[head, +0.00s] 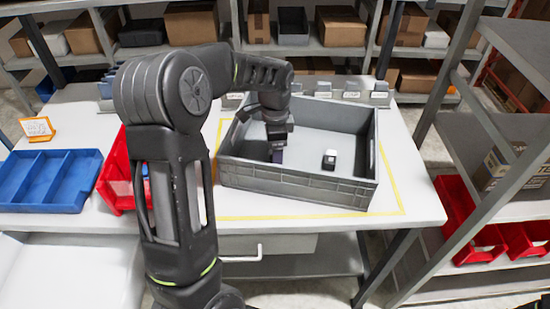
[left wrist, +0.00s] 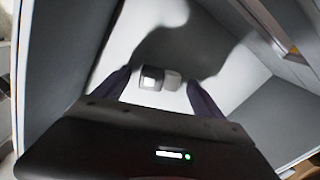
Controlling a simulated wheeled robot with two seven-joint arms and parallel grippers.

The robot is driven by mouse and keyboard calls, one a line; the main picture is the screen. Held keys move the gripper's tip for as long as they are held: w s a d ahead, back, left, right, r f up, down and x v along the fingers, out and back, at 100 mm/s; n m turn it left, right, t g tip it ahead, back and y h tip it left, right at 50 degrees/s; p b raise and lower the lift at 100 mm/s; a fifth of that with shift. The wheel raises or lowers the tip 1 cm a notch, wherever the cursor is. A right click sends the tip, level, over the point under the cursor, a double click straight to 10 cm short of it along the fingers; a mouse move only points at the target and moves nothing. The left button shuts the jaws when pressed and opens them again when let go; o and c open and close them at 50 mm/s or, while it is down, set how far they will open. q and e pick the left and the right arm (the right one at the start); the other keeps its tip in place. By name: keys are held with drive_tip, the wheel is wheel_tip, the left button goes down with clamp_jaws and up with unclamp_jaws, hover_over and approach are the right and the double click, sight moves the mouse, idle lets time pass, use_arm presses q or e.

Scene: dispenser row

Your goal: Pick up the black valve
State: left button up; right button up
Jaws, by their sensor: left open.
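The black valve (head: 329,159) appears as a small piece with a dark top and a white part, on the floor of the grey crate (head: 300,185). In the left wrist view the valve (left wrist: 152,78) shows as a dark grey block with a bright white face, beside a lighter grey part. My left gripper (head: 277,150) reaches down into the crate, left of the valve and apart from it. In the left wrist view its open fingers (left wrist: 160,82) show on either side of the valve, with nothing held.
The crate walls surround my left gripper, and the crate floor around the valve is otherwise clear. A row of grey dispensers (head: 350,90) stands behind the crate. A blue divided tray (head: 45,180) and a red bin (head: 115,175) are to the left. A metal shelf (head: 470,130) stands right.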

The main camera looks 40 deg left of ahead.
use_arm(q)
drive_tip(key=shift+c, duration=0.3)
drive_tip(key=c, duration=1.4)
drive_tip(key=shift+r, duration=0.15)
drive_tip(key=shift+c, duration=0.2)
wheel_tip(320, 180, up, 10)
drive_tip(key=b, duration=0.1)
